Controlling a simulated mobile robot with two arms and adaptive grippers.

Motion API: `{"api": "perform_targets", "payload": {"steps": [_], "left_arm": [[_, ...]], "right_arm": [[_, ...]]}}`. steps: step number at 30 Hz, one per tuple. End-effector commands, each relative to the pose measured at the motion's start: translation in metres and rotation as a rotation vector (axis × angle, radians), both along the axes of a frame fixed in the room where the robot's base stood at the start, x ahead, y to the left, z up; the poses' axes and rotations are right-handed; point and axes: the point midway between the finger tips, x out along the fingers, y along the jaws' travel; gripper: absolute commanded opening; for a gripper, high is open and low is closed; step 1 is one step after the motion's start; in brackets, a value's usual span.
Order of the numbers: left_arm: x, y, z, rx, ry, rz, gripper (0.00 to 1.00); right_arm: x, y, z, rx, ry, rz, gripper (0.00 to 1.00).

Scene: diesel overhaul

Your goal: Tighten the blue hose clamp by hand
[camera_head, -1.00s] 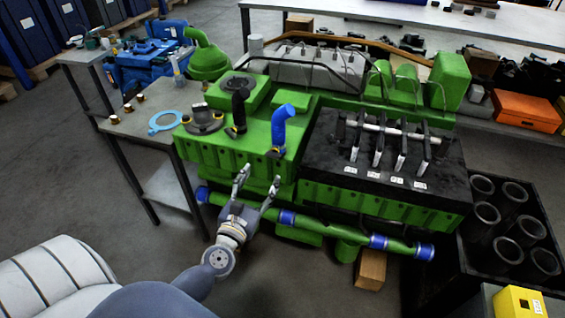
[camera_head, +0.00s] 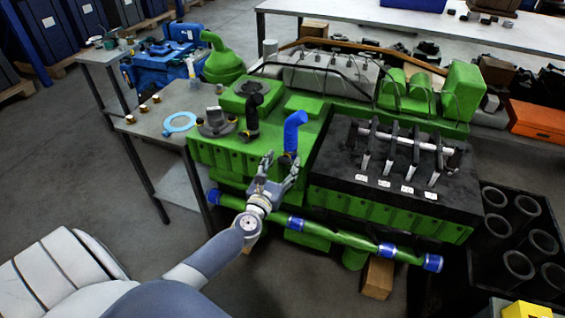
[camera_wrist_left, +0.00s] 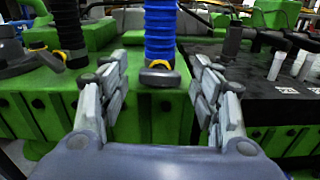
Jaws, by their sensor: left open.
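The blue hose (camera_head: 293,130) stands upright on the green engine block and bends over at its top. It also shows in the wrist view (camera_wrist_left: 160,30). Its clamp (camera_wrist_left: 160,74) sits around the hose's base, with a yellow-orange band and a dark rounded knob facing me. My left gripper (camera_head: 279,163) is open in front of the hose base. In the wrist view its two fingers (camera_wrist_left: 160,64) stand left and right of the clamp, apart from it, with nothing between them in contact. My right gripper is not in view.
A black hose (camera_head: 252,115) with a similar clamp stands just left of the blue one. The black tray (camera_head: 335,175) with metal parts lies right. A green pipe with blue ends (camera_head: 340,237) runs low along the engine front. A grey side table (camera_head: 150,122) stands left.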

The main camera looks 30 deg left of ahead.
Motion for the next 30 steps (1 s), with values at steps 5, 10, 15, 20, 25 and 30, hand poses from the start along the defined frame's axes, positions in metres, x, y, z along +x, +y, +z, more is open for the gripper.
{"api": "perform_targets", "payload": {"steps": [5,10,15,20,25,30], "left_arm": [[0.0071,0.0014,0.0000,0.000,0.000,-0.001,0.58],[0.0074,0.0016,-0.0001,0.000,0.001,-0.001,0.58],[0.0073,0.0016,0.0000,0.000,0.000,0.000,0.38],[0.0072,0.0016,0.0000,0.000,0.000,0.000,0.14],[0.0072,0.0016,0.0001,0.004,0.001,0.000,0.14],[0.0073,0.0015,0.0004,0.038,0.010,0.000,0.14]], "right_arm": [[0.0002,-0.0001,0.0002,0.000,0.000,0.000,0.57],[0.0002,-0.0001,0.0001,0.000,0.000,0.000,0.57],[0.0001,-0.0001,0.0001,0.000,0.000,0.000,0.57],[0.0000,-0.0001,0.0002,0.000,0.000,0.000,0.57],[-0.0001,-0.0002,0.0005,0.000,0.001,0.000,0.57],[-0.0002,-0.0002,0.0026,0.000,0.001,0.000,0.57]]}}
